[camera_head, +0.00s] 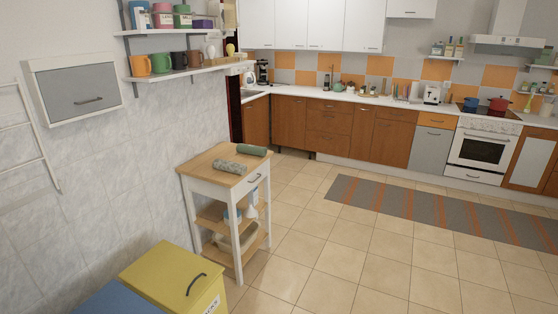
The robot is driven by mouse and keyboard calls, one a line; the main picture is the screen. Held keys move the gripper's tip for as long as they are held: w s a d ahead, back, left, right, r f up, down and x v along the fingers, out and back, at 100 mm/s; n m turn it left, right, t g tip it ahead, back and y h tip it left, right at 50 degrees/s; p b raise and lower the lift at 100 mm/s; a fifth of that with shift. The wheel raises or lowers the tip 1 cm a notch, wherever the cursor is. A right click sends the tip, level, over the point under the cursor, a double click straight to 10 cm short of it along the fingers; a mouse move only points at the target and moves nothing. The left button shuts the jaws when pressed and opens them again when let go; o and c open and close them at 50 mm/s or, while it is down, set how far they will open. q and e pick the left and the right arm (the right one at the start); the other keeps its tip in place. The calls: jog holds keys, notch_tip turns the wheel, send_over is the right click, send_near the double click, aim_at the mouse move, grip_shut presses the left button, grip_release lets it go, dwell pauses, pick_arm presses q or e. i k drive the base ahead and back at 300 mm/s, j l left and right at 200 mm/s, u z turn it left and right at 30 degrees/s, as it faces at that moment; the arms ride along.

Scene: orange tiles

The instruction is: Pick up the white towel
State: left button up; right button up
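A rolled, mottled white-grey towel (229,166) lies on the wooden top of a small white trolley (200,170) left of the middle. A dark green roll (253,151) lies just behind it, toward the trolley's back right edge. No plain white towel shows apart from this mottled roll. Neither of my grippers is in view, so whether they are open or shut does not show.
A yellow bin (165,268) and a blue one (118,300) stand in front of the trolley along the left wall. Wall shelves (185,73) with mugs hang above. The tiled floor (350,260) to the right is clear, with a striped rug (430,208) beyond.

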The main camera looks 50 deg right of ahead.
aim_at(224, 165)
jog(key=z, duration=1.45)
